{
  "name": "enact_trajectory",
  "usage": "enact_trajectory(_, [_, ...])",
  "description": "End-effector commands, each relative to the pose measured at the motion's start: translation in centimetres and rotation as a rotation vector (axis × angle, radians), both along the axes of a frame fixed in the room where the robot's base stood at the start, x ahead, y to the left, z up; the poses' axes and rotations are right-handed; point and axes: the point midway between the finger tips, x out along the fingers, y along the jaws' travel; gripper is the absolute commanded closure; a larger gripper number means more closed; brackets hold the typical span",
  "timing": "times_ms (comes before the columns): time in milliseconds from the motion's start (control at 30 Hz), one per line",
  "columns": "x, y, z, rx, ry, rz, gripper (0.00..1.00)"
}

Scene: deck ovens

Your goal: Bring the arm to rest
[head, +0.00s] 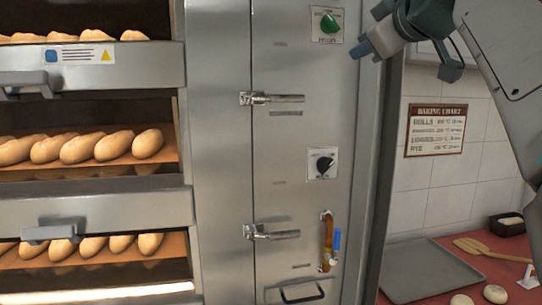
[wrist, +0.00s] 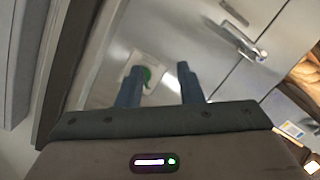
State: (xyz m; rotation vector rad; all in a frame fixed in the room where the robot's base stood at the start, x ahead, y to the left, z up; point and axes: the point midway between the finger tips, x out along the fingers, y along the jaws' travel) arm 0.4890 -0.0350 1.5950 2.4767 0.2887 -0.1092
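My gripper (head: 374,40) is at the upper right in the head view, in front of the oven's steel side panel, to the right of the green knob (head: 330,23). In the wrist view its two blue fingers (wrist: 160,72) stand apart with nothing between them, so it is open and empty. The green knob also shows in the wrist view (wrist: 147,75), partly hidden behind the left finger. I cannot tell how far the fingertips are from the panel.
Deck ovens with loaves (head: 82,147) fill the left. A baking chart (head: 436,130) hangs at right. A grey tray (head: 430,268) and a wooden paddle (head: 485,248) lie on a red counter.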

Motion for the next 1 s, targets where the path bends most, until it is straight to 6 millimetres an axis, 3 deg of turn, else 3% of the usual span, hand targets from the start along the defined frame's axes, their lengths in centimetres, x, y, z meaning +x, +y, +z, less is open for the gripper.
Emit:
enact_trajectory(33, [0.4, 0.2, -2.6, 0.041, 0.065, -0.007, 0.66])
enact_trajectory(267, [0.6, 0.9, -14.7, 0.218, 0.357, -0.086, 0.66])
enact_trajectory(467, [-1.6, 2.1, -25.8, 0.326, 0.599, -0.185, 0.66])
enact_trajectory(667, [-6.1, 3.2, -36.9, 0.393, 0.826, -0.311, 0.66])
enact_trajectory(800, [-10.5, 3.6, -44.4, 0.414, 0.971, -0.415, 0.66])
enact_trajectory(1000, [-16.5, 3.7, -52.3, 0.413, 1.118, -0.549, 0.66])
